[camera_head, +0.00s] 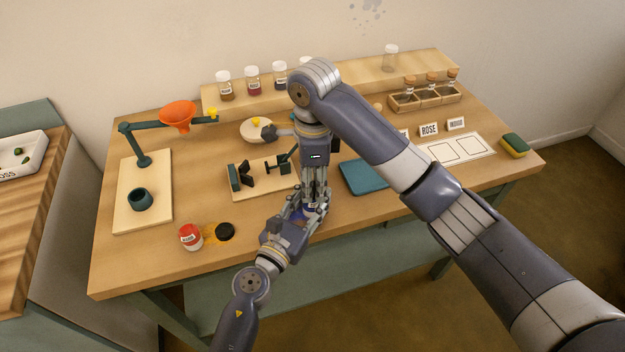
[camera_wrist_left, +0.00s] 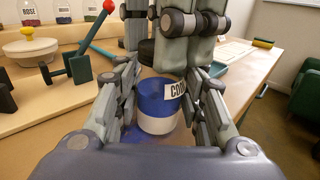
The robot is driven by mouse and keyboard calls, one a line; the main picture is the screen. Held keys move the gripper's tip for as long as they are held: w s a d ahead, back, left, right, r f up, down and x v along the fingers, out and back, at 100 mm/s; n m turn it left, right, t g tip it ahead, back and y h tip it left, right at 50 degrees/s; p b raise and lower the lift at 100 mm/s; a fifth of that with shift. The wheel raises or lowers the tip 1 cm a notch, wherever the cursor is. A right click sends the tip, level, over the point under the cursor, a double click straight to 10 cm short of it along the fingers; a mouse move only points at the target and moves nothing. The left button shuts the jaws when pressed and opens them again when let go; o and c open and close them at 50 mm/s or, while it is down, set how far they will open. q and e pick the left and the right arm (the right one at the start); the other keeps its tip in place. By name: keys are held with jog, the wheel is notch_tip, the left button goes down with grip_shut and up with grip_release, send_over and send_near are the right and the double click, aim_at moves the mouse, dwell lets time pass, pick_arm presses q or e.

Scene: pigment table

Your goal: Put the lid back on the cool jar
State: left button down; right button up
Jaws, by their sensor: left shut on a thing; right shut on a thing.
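The cool jar (camera_wrist_left: 158,108), blue above and white below with a partly hidden "COOL" label, stands upright between the fingers of my left gripper (camera_wrist_left: 160,110) in the left wrist view. That gripper is shut on it near the table's front edge; in the head view only a little blue shows there. My right gripper (camera_head: 317,202) points down from above, close over the jar. It is shut on a dark round lid (camera_wrist_left: 148,50), mostly hidden by its fingers in the left wrist view.
A red-topped jar (camera_head: 190,237) and a black lid (camera_head: 225,231) stand beside spilled yellow powder to the left. A board with teal blocks (camera_head: 236,178), a white lidded bowl (camera_head: 256,130) and a teal pad (camera_head: 362,177) are behind. The front left of the table is mostly clear.

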jog(key=m, duration=0.4)
jog(key=o, duration=0.7)
jog(key=shift+r, duration=2.25)
jog(key=shift+c, duration=0.5)
